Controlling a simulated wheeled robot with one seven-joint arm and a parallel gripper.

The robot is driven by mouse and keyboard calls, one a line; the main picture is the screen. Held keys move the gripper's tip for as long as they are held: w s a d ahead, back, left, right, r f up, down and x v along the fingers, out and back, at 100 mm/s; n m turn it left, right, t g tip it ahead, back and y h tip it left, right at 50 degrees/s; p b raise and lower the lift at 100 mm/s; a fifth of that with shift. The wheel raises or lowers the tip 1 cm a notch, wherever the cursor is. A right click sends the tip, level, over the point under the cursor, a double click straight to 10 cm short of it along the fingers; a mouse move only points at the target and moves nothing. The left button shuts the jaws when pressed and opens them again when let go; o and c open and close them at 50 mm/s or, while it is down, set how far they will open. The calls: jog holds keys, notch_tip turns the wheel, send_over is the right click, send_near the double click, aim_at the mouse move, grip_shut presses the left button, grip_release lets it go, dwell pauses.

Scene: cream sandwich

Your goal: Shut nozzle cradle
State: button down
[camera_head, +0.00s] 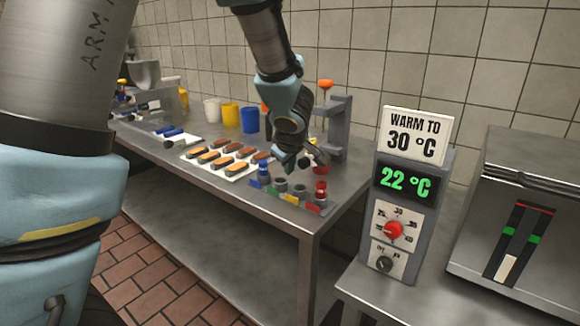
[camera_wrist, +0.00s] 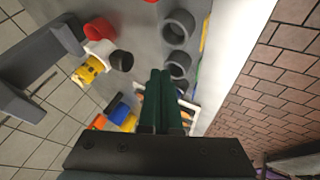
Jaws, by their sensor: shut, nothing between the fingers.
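My gripper (camera_head: 288,165) is shut and empty, pointing down over the far table's right part. Its dark green fingers (camera_wrist: 162,95) are together in the wrist view. A grey upright stand (camera_head: 340,128) with an orange knob is just right of it; it seems to be the grey frame (camera_wrist: 35,75) in the wrist view. Beside that frame are a yellow and white piece (camera_wrist: 90,70), a black cylinder (camera_wrist: 122,61) and a red round part (camera_wrist: 101,28). I cannot tell whether the cradle is open or shut. Grey ring holders (camera_wrist: 180,27) lie beyond my fingertips.
A colour-marked row holds a blue nozzle (camera_head: 264,170) and a red nozzle (camera_head: 320,190), with grey rings between. A white tray (camera_head: 235,175) of sandwiches and several cups (camera_head: 230,115) are left of my gripper. A heater panel (camera_head: 408,185) stands on the nearer right table.

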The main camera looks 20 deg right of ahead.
aim_at(312, 154)
jog(key=shift+w+d+p, duration=0.35)
jog(key=shift+d+p, duration=0.05)
jog(key=shift+d, duration=0.2)
jog(key=shift+w+d+p, duration=0.35)
jog(key=shift+d+p, duration=0.05)
jog(key=shift+d, duration=0.15)
jog(key=shift+w+d+f, duration=0.1)
jog(key=shift+w+d, duration=0.3)
jog(key=shift+d, duration=0.25)
jog(key=shift+w+d+p, duration=0.1)
jog(key=shift+d+p, duration=0.1)
jog(key=shift+p, duration=0.35)
jog(key=w+d+p, duration=0.1)
jog(key=p, duration=0.1)
jog(key=d+p, duration=0.1)
jog(key=d, duration=0.1)
jog(key=w+d+p, duration=0.1)
jog(key=p, duration=0.1)
jog(key=shift+w+d+r+p, duration=0.25)
jog(key=shift+w+d+p, duration=0.05)
jog(key=shift+w+d+f, duration=0.15)
jog(key=shift+d, duration=0.15)
jog(key=shift+a, duration=0.1)
